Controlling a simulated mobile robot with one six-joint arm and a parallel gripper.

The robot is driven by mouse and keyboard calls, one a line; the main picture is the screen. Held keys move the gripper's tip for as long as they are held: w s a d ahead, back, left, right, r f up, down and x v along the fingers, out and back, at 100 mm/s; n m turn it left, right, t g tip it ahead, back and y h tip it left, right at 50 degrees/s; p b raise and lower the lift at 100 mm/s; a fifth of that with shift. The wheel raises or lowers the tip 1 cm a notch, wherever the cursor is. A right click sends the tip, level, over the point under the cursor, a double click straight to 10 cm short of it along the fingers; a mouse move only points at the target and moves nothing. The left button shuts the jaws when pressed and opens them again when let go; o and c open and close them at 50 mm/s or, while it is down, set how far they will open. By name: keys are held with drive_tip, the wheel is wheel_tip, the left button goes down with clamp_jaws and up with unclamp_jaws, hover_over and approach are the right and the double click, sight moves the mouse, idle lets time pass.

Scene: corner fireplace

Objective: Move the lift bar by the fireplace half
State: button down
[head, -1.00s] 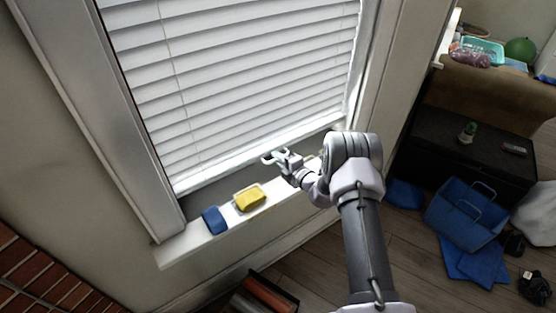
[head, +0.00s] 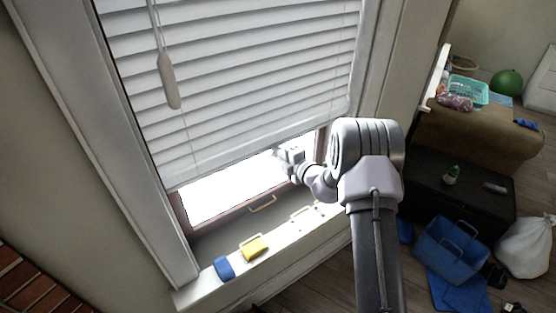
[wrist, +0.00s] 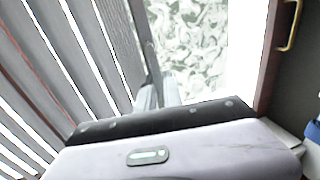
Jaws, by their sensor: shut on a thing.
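The lift bar is the bottom rail (head: 228,164) of the white slatted blind (head: 240,75) on the window. My gripper (head: 284,152) is at the right part of this rail and shut on it; its fingertips are small and partly hidden in the head view. In the wrist view the fingers (wrist: 160,94) meet the end of the rail's visible grey strip (wrist: 147,45), with slats to the left. Below the rail, a bright strip of glass (head: 228,193) shows.
A yellow sponge (head: 255,248) and a blue sponge (head: 224,268) lie on the sill (head: 285,240) below. The lower sash has a brass handle (head: 263,204). A pale cord tassel (head: 168,80) hangs before the blind. A dark chest (head: 460,185) and blue bin (head: 452,250) stand at right.

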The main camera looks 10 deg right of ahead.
wheel_tip(320, 180, up, 8)
drive_tip(key=p, duration=0.4)
drive_tip(key=shift+r+p, duration=0.2)
drive_tip(key=shift+p, duration=0.1)
drive_tip(key=c, duration=1.5)
unclamp_jaws()
drive_tip(key=shift+f, duration=0.1)
drive_tip(key=v, duration=1.7)
drive_tip(key=shift+s, duration=0.2)
drive_tip(key=shift+d, duration=0.15)
